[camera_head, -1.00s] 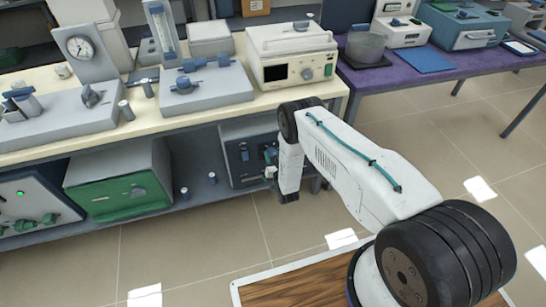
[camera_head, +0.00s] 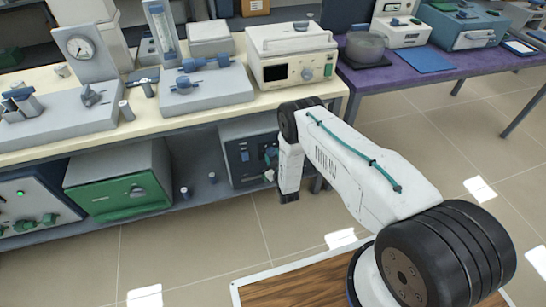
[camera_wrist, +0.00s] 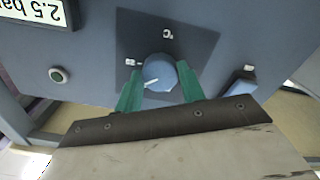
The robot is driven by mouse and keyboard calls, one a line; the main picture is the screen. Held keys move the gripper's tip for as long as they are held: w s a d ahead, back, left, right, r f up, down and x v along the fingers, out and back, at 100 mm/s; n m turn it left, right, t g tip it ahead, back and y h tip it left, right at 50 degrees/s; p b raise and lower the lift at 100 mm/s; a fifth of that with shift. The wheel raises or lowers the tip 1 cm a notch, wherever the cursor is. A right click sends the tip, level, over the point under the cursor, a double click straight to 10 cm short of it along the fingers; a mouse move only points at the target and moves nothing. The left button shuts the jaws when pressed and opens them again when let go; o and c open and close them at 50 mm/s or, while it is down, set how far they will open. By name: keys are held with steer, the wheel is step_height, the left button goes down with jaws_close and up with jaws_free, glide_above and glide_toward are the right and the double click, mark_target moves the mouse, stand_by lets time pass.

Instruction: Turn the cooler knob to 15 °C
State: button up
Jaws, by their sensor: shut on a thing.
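The cooler (camera_head: 243,158) is a dark grey-blue box on the lower shelf in the head view, partly hidden by my arm. In the wrist view its front panel (camera_wrist: 95,60) appears upside down. The blue-grey round knob (camera_wrist: 160,71) sits on a dark square plate with a °C mark and small labels beside it. A white pointer line on the knob points to the lower left in this view. My gripper (camera_wrist: 160,82) has green fingers, one on each side of the knob, shut on it. In the head view the fingers are mostly hidden by my arm.
A green-fronted box (camera_head: 120,182) stands left on the lower shelf. The bench top (camera_head: 180,118) holds instruments above. Floor in front is clear.

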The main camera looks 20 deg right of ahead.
steer(key=shift+n, duration=2.2)
steer(key=o, duration=1)
steer(key=s, duration=0.7)
steer(key=shift+s, duration=0.4)
